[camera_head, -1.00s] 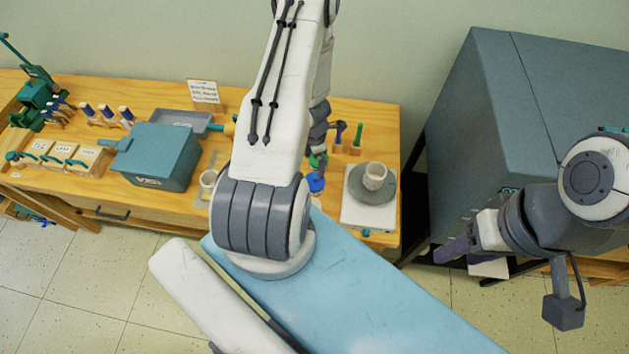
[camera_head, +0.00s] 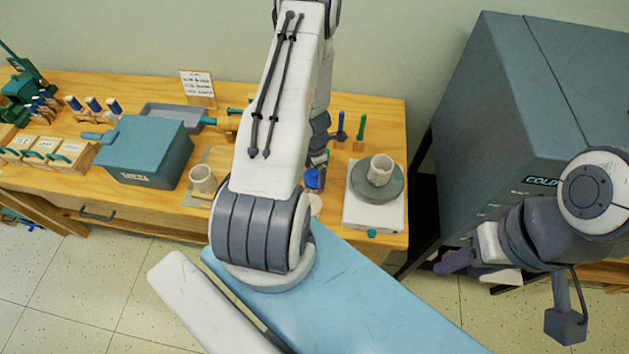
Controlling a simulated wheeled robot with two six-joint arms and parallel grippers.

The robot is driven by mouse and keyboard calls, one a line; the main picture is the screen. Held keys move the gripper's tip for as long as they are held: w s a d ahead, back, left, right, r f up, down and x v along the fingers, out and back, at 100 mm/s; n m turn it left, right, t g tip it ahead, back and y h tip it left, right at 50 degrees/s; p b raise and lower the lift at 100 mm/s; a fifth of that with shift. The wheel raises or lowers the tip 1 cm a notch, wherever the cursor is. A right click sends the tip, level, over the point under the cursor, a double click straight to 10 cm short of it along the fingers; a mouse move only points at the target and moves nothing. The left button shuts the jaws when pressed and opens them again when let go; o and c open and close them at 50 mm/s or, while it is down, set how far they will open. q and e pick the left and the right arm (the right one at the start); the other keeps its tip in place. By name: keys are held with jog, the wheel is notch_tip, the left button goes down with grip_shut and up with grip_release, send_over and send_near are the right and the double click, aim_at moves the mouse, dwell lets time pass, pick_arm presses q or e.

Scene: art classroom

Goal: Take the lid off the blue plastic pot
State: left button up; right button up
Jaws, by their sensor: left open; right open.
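A small blue thing (camera_head: 312,180), probably the blue plastic pot, shows on the wooden table just right of my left forearm. The forearm hides part of it, and I cannot make out its lid clearly. A pale round piece (camera_head: 315,204) shows just in front of it. My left gripper (camera_head: 319,158) is open, mostly hidden behind my own arm, close above and behind the blue thing. I cannot tell whether they touch. My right gripper (camera_head: 455,262) is open and empty, in front of the big grey cabinet, well right of the table.
A white cup (camera_head: 380,170) stands on a grey disc (camera_head: 376,187) to the right. Another pale cup (camera_head: 202,179) stands left of my forearm. A teal box (camera_head: 148,152) and a grey tray (camera_head: 170,115) are further left. The large grey cabinet (camera_head: 500,110) fills the right.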

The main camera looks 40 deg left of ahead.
pick_arm(q)
jog(key=c, duration=1)
jog(key=shift+r, duration=0.1)
